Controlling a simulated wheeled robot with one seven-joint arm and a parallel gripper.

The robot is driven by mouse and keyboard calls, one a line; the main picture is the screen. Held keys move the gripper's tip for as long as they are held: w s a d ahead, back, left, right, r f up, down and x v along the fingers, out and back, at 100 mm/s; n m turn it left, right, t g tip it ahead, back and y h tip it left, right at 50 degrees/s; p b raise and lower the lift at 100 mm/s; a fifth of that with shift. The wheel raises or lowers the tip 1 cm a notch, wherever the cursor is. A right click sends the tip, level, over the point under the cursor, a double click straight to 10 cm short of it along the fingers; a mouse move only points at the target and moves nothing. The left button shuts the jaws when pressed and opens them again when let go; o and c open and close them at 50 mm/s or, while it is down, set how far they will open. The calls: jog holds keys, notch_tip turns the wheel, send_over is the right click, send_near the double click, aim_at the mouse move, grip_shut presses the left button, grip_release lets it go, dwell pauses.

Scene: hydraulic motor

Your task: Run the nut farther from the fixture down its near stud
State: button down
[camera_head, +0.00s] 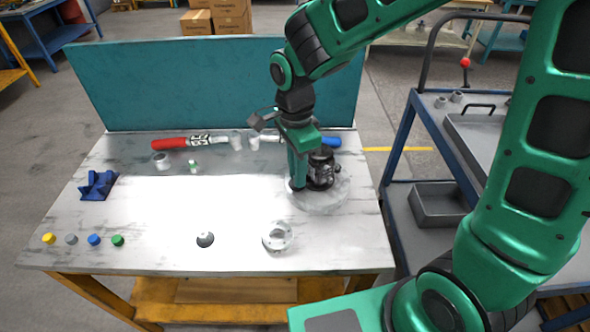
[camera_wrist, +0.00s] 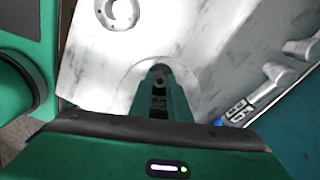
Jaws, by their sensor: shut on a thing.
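My gripper (camera_head: 297,186) points down at the left side of the dark hydraulic motor (camera_head: 321,172), which stands on a round pale fixture plate (camera_head: 325,201) at the right of the table. In the wrist view my gripper (camera_wrist: 160,72) is shut on a small nut (camera_wrist: 159,83), of which only a little shows between the fingers. The near stud is hidden by the fingers, so I cannot tell how far down the nut sits. The other nut cannot be made out.
A blue block (camera_head: 98,185) and several coloured caps (camera_head: 93,240) are at left. A red-handled tool (camera_head: 170,144) lies at the back, before a teal panel (camera_head: 220,85).

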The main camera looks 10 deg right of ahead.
jog(key=m, duration=0.4)
jog(key=shift+s+d, duration=0.1)
jog(key=c, duration=1.9)
grip_release()
jog(key=shift+o, duration=0.2)
jog(key=n, duration=1)
jog(key=shift+c, duration=0.7)
grip_shut()
